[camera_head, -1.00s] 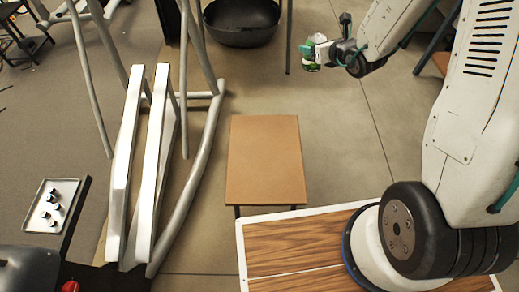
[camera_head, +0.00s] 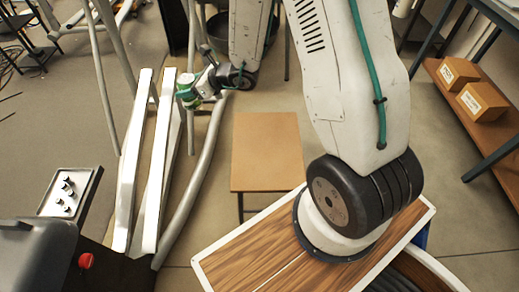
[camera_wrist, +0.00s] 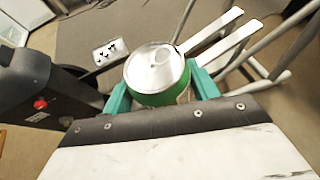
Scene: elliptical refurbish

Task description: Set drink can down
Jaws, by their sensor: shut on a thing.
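The drink can (camera_wrist: 157,72) is green with a silver top. In the wrist view it sits between the two teal fingers of my gripper (camera_wrist: 160,92), which is shut on it. The can's lower part is hidden. In the head view the green can (camera_head: 186,93) is small, at the end of my arm. My gripper (camera_head: 193,92) holds it in the air in front of the elliptical's white rails (camera_head: 150,170) and grey tubes. What lies directly under the can cannot be told.
A small brown-topped table (camera_head: 266,150) stands in the middle. A grey tray (camera_head: 70,190) with several small dark items lies at the left, near a red knob (camera_head: 86,261). Cardboard boxes (camera_head: 482,101) sit on a right-hand shelf.

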